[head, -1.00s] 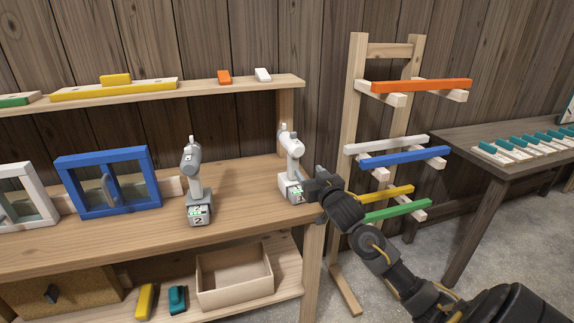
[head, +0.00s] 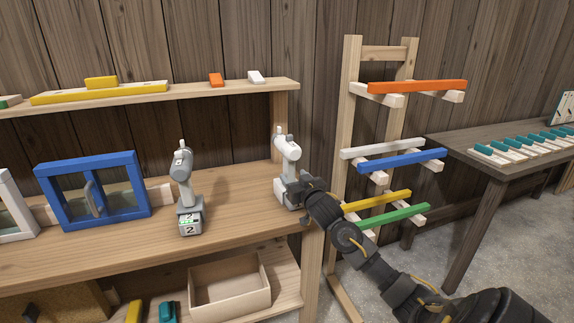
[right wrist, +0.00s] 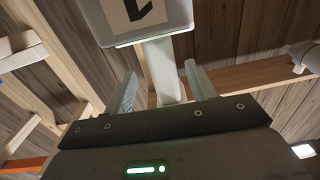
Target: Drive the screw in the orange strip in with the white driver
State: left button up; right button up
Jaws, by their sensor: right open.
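The white driver (head: 288,148) stands upright at the right end of the workbench. My right gripper (head: 301,190) is at its lower part and hides some of its base. In the right wrist view the two fingers of the gripper (right wrist: 161,78) are apart, one on each side of the driver's white handle (right wrist: 163,66). Gaps show between handle and fingers. The driver's labelled base block (right wrist: 150,18) is at the top of that view. The orange strip (head: 417,87) lies across the top pegs of the wooden rack. Its screw is too small to see. My left gripper is out of view.
A grey driver (head: 184,185), marked 2, stands on the workbench (head: 240,200) left of the white one. A blue framed window (head: 95,214) is farther left. An open box (head: 230,295) is on the lower shelf. The rack (head: 350,110) stands close right of the bench.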

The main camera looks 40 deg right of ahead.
aim_at(284, 166)
jog(key=shift+w+r, duration=0.1)
jog(key=p+x, duration=0.1)
jog(key=x, duration=0.4)
jog(key=shift+w+a, duration=0.1)
jog(key=shift+a, duration=0.05)
jog(key=shift+c, duration=0.2)
grip_shut()
jog(key=shift+r, duration=0.1)
